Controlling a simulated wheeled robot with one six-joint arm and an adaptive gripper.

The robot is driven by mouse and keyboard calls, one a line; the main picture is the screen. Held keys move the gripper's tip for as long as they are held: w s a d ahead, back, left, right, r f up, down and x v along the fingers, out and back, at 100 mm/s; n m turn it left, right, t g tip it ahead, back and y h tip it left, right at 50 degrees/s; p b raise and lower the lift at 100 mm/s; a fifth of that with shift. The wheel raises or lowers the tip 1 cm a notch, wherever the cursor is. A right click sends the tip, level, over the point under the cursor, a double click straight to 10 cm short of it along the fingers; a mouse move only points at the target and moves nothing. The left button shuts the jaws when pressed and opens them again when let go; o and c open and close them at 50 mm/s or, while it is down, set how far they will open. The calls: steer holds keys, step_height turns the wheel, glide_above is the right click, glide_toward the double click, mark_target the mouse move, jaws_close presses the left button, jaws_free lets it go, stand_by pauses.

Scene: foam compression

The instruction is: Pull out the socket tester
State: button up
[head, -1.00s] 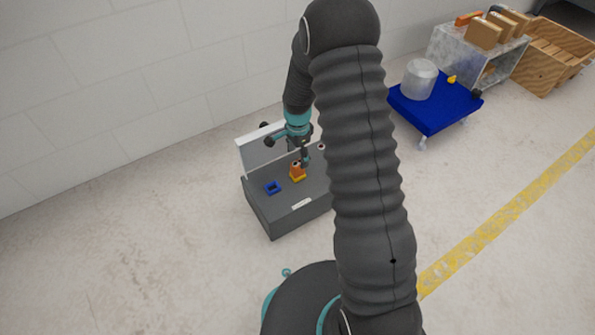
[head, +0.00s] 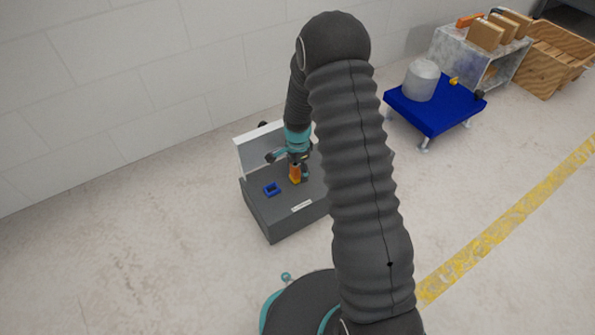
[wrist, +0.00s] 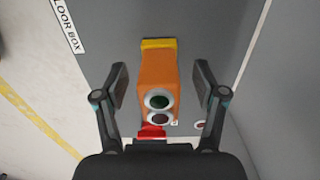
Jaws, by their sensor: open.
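The socket tester (wrist: 157,75) is an orange block with a yellow end and two round dark lenses, one green and one red. In the head view the tester (head: 295,173) stands on top of the grey floor box (head: 277,222). My gripper (wrist: 160,85) is open, with one finger on each side of the tester and a visible gap on both sides. In the head view my gripper (head: 298,165) is right over the tester and partly hides it. The tester's lower end and how it sits in the box are hidden.
A blue square frame (head: 271,189) lies on the box left of the tester. A raised light panel (head: 260,150) stands along the box's back edge. A blue cart (head: 433,112) with a clear container stands farther right. The floor left of the box is clear.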

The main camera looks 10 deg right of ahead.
stand_by(0.8)
jaws_close()
steer(key=shift+r, duration=0.1)
steer(key=shift+r+p, duration=1.75)
steer(key=shift+r, duration=1.2)
